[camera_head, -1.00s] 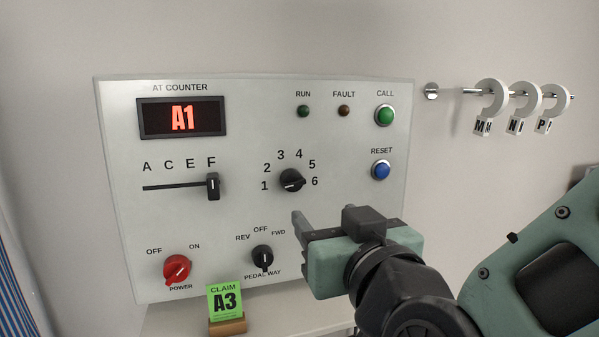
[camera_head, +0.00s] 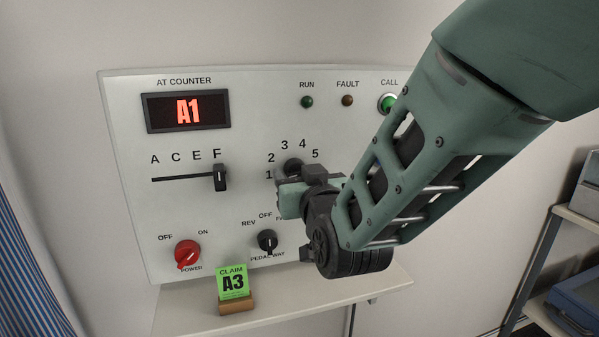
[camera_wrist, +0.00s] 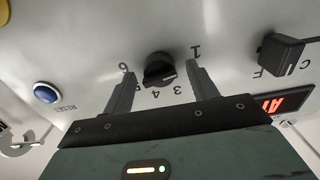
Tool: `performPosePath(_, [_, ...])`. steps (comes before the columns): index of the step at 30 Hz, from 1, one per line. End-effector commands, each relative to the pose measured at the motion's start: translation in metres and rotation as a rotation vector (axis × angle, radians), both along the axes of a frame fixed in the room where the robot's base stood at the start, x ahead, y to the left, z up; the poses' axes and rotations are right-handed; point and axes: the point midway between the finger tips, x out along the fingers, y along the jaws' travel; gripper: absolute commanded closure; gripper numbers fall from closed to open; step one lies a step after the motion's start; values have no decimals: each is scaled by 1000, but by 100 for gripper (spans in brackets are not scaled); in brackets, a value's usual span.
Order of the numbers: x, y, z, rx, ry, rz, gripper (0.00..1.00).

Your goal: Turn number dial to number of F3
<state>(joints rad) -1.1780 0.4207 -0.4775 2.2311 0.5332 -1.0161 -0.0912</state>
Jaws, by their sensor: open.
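The black number dial (camera_head: 293,165) is on the grey panel (camera_head: 125,200), partly hidden behind my gripper (camera_head: 285,178). In the wrist view, the dial (camera_wrist: 158,68) sits between the open fingertips (camera_wrist: 159,74), with a gap on each side. I cannot tell how far the tips are from the panel. The dial's white mark lies on the side toward 1 and 2. The display (camera_head: 187,111) reads A1. The letter slider (camera_head: 220,177) stands at F.
The pedal way knob (camera_head: 267,241) and red power knob (camera_head: 187,253) are below. The blue reset button (camera_wrist: 46,92) lies beside the dial, hidden in the head view. A shelf (camera_head: 350,292) runs under the panel. Shelving with a blue box (camera_head: 575,308) stands at right.

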Motion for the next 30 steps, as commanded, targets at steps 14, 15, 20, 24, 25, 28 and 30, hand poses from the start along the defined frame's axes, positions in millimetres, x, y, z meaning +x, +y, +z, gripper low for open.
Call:
performPosePath(14, [3, 0, 0, 0, 0, -1, 84])
performPosePath(15, [3, 0, 0, 0, 0, -1, 85])
performPosePath(20, [3, 0, -1, 4, 1, -1, 84])
performPosePath(24, [3, 0, -2, 29, 8, -2, 84])
performPosePath(25, [3, -1, -2, 37, 11, -3, 84])
performPosePath(28, [3, 0, -3, 83, 23, -2, 84])
performPosePath(30, [3, -1, -4, 124, 34, -4, 84])
